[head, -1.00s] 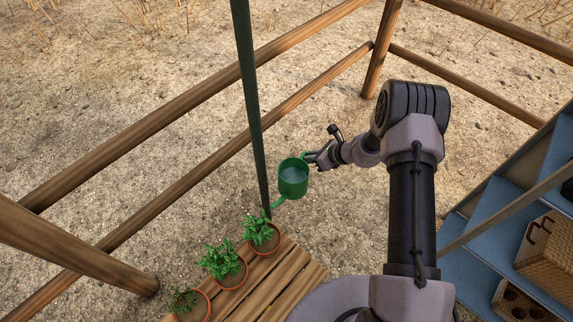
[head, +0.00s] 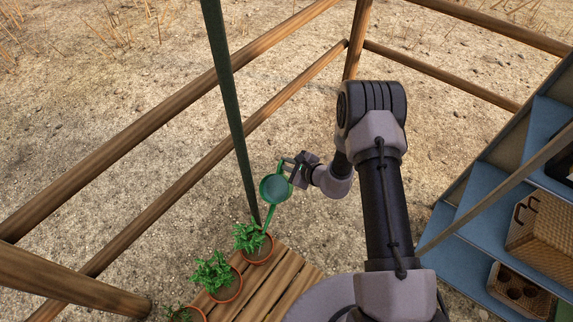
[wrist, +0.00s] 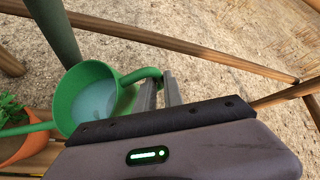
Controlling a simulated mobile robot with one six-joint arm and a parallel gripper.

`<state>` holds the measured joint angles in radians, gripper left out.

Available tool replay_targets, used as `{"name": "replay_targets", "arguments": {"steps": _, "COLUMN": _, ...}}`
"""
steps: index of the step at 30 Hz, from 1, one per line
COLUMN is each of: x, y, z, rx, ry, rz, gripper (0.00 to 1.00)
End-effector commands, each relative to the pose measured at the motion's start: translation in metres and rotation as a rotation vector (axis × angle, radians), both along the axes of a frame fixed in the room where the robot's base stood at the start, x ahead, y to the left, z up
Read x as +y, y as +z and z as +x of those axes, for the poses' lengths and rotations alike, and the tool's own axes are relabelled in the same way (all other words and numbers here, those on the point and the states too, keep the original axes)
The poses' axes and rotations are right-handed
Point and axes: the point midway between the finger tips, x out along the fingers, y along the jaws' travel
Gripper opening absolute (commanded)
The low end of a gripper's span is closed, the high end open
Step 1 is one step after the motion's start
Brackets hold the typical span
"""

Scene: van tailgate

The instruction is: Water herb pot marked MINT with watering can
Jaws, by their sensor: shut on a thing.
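The green watering can (head: 275,188) is held by its handle in my gripper (head: 291,168). Its spout points down toward the back right herb pot (head: 258,250), with the tip over or at the leaves. The can looks tilted toward that pot. In the wrist view my gripper (wrist: 161,92) is shut on the can's handle, and pale water shows inside the can (wrist: 62,98). No water stream can be made out. Two more leafy pots, a middle one (head: 227,285) and a front left one (head: 197,315), stand in the row. No MINT marking is readable.
The pots stand on a slatted wooden stand (head: 283,280). A dark green post (head: 232,115) rises just behind the back right pot, close to the can. Wooden fence rails (head: 130,130) run behind. Blue steps (head: 478,255) with a wicker basket (head: 535,235) are at right.

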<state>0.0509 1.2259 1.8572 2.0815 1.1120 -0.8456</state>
Motion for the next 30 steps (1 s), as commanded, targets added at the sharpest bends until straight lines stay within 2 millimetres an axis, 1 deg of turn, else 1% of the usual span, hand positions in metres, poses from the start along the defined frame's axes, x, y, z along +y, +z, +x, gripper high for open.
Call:
{"name": "replay_targets", "arguments": {"steps": 1, "x": 0.000, "y": 0.000, "z": -0.002, "rx": -0.028, "ry": -0.003, "rz": -0.009, "gripper": 0.00}}
{"name": "replay_targets", "arguments": {"steps": 6, "x": 0.002, "y": 0.014, "z": -0.006, "rx": -0.070, "ry": -0.001, "rz": -0.023, "gripper": 0.00}}
{"name": "replay_targets", "arguments": {"steps": 21, "x": 0.007, "y": 0.043, "z": -0.021, "rx": -0.197, "ry": 0.002, "rz": -0.065, "gripper": 0.00}}
{"name": "replay_targets", "arguments": {"steps": 30, "x": 0.007, "y": 0.043, "z": -0.020, "rx": -0.202, "ry": 0.002, "rz": -0.066, "gripper": 0.00}}
